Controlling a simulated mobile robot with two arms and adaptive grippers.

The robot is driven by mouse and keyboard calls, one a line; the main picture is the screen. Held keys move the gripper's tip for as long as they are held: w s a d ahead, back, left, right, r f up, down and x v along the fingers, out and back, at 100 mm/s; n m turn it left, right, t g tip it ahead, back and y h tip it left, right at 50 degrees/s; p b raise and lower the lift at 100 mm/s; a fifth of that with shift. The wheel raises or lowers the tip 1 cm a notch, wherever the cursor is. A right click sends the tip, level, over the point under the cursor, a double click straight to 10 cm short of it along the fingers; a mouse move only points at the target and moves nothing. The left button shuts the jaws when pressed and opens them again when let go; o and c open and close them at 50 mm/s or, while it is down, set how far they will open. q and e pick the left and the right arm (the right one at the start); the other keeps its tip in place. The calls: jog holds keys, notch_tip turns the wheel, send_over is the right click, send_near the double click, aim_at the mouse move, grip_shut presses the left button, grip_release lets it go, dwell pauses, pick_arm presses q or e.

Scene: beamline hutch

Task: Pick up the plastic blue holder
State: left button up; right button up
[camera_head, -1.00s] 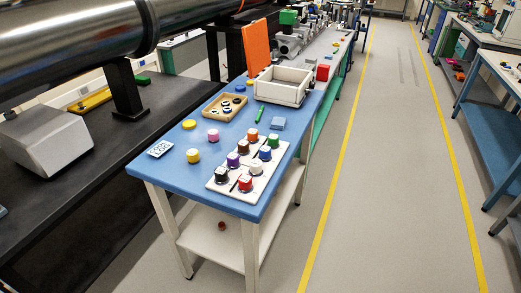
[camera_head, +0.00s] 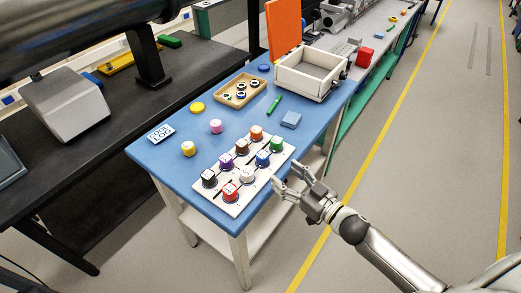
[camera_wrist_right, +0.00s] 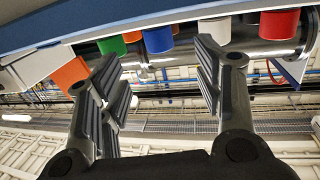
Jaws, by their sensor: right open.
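The blue holder (camera_head: 263,158), with a white top, stands upright in the white rack (camera_head: 214,201) among several other coloured holders. My left gripper is not in view.
Green (camera_head: 277,143), white (camera_head: 248,175) and orange (camera_head: 256,133) holders stand close around the blue one. A flat blue block (camera_head: 291,120) and a green pen (camera_head: 274,104) lie behind the rack. A white bin (camera_head: 306,73) stands further back. The aisle floor on the right is clear.

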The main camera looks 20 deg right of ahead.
aim_at(267, 159)
jog(key=x, duration=0.4)
jog(key=shift+w+a+r+p, duration=0.1)
jog(key=shift+a+r+p, duration=0.15)
jog(key=shift+p, duration=0.1)
jog(key=shift+w+a+f, duration=0.15)
jog(key=shift+w+f, duration=0.05)
jog(key=shift+w, duration=0.3)
jog(key=shift+w+a+r+p, duration=0.2)
jog(key=shift+w+r+p, duration=0.1)
jog(key=shift+w, duration=0.15)
jog(key=p+x, duration=0.1)
jog(key=x, duration=0.2)
jog(key=shift+w, duration=0.2)
jog(key=shift+w+a+f, duration=0.1)
jog(key=shift+w+a, duration=0.1)
jog(key=shift+w, duration=0.2)
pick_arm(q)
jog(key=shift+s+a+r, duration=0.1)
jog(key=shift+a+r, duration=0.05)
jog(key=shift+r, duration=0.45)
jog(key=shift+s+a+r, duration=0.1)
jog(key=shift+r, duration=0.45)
pick_arm(e)
jog(key=shift+c, duration=0.4)
jog(key=c, duration=1.1)
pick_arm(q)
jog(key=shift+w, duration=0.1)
